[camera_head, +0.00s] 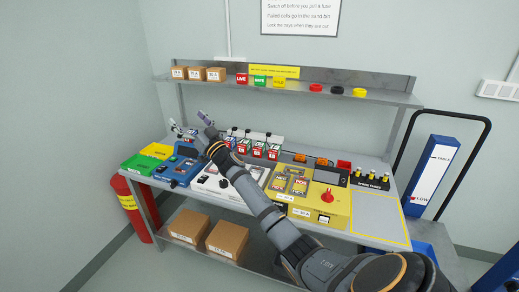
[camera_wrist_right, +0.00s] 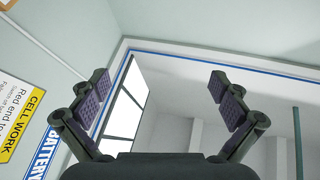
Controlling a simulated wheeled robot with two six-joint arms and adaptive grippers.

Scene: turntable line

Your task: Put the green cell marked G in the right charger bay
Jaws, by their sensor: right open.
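Several cells with red-and-white labels stand in a row at the back of the bench, among them one cell (camera_head: 258,150); some have green tops or edges. I cannot read a letter G on any of them. A yellow machine (camera_head: 313,205) with a red knob and a dark screen stands right of the middle. Its top has two side-by-side panels, the right one (camera_head: 300,185) lettered; whether these are charger bays is too small to tell. My right gripper (camera_head: 207,118) is raised above the bench, left of the cells. In the wrist view its fingers (camera_wrist_right: 162,105) are wide apart and empty.
My right arm crosses over the bench and hides part of it. A blue device (camera_head: 179,168), green bin (camera_head: 138,164) and yellow bin (camera_head: 158,151) are at left. A shelf (camera_head: 340,93) with boxes and signs hangs above. A yellow-outlined area (camera_head: 380,228) at right looks clear.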

